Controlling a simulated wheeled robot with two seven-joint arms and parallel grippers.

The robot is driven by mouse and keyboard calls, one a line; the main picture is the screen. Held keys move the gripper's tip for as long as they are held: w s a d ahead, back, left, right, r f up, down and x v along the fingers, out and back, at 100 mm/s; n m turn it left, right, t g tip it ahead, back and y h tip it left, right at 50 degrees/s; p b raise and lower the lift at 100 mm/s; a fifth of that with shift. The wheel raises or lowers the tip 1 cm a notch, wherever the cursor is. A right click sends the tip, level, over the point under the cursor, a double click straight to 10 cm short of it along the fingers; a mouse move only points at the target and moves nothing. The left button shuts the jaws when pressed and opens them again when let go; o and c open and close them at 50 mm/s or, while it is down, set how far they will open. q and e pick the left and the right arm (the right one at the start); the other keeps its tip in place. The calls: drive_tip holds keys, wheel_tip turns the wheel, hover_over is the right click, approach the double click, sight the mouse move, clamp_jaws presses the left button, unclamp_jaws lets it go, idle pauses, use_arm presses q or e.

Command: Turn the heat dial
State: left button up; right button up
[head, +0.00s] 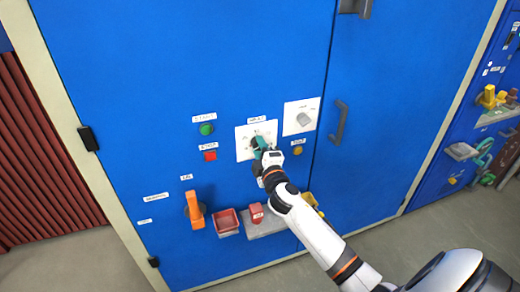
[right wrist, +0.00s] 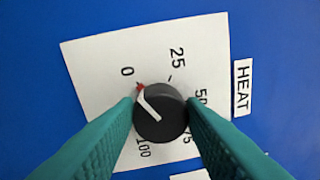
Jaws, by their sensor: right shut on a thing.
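The heat dial (right wrist: 168,122) is a round black knob with a white pointer line and a red tip. It sits on a white plate (right wrist: 95,60) marked 0, 25, 50, 75 and 100, beside a HEAT label (right wrist: 242,88). The red tip points toward the 0 mark. My right gripper (head: 259,146) is shut on the dial, one teal finger on each side of it. In the head view the gripper partly covers the dial and its white plate (head: 242,142). My left gripper is not in view.
A second white plate with a grey knob (head: 303,118) is up right. A door handle (head: 339,120) sticks out.

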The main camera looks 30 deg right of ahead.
drive_tip(key=o, duration=1)
drive_tip(key=shift+b+v, duration=0.8)
drive_tip(key=shift+v, duration=5.3)
drive_tip(key=shift+w+f, duration=0.1)
drive_tip(key=shift+f, duration=0.05)
